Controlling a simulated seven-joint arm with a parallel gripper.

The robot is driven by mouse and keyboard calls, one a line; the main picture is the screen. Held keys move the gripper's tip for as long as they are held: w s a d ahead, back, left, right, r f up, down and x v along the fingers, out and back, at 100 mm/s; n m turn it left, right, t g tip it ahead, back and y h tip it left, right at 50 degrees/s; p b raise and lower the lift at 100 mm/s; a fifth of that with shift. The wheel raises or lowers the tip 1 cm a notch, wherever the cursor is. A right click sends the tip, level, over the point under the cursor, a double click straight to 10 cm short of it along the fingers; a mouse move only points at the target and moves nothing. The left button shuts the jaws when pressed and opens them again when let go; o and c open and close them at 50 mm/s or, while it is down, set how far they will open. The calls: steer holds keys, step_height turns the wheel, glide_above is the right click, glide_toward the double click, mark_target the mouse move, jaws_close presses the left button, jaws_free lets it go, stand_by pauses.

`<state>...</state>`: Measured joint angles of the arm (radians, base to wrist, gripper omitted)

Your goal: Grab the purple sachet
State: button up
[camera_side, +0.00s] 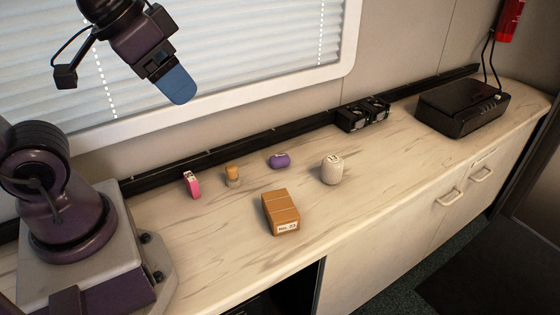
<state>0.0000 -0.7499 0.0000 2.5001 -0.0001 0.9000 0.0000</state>
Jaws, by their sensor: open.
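The purple sachet (279,161) is a small rounded packet lying on the light marbled counter, towards its back edge. My gripper (178,86) has blue fingers and hangs high in front of the window blinds, up and to the left of the sachet in the picture. From this side the fingers overlap, so the gap between them is hidden. I see nothing held at the fingertips, and the gripper is open, well apart from the sachet.
A brown box (281,212) sits in front, a pale canister (332,169) to the right. A black rail (225,152), dark device (362,114) and black case (462,106) line the back.

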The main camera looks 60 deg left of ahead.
steer(key=shift+o, duration=1.2)
